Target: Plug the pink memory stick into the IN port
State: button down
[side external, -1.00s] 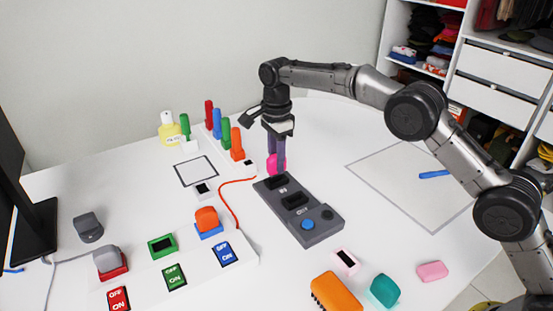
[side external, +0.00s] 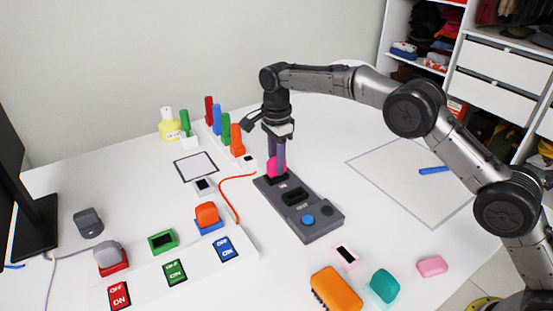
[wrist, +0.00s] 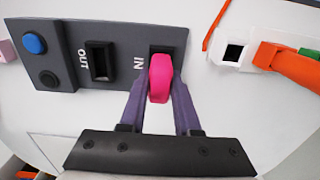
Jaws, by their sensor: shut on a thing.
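The pink memory stick (side external: 271,167) stands upright between the fingers of my gripper (side external: 278,160). My gripper is shut on it, with one purple finger on each side in the wrist view (wrist: 160,92). The stick (wrist: 160,76) is at the IN port (wrist: 163,49) of the dark grey port box (side external: 300,227). The stick and fingers hide most of that port, and I cannot tell how deep the stick's end sits in it. The white IN label shows beside it. The OUT port (wrist: 101,62) is empty.
The box also has a blue button (side external: 307,219) and a dark button. A red cable (side external: 231,196) curves left of the box. Colored sticks stand in a white rack (side external: 213,133) behind. An orange brush-like block (side external: 335,291) and a teal block (side external: 384,286) lie in front.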

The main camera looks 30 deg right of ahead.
jog(key=shift+f, duration=0.4)
jog(key=c, duration=0.5)
grip_release()
jog(key=shift+c, duration=0.2)
notch_tip(320, 180, up, 11)
jog(key=shift+w+f, duration=0.1)
jog(key=shift+f, duration=0.1)
jog(key=shift+r, duration=0.65)
jog(key=shift+d, duration=0.1)
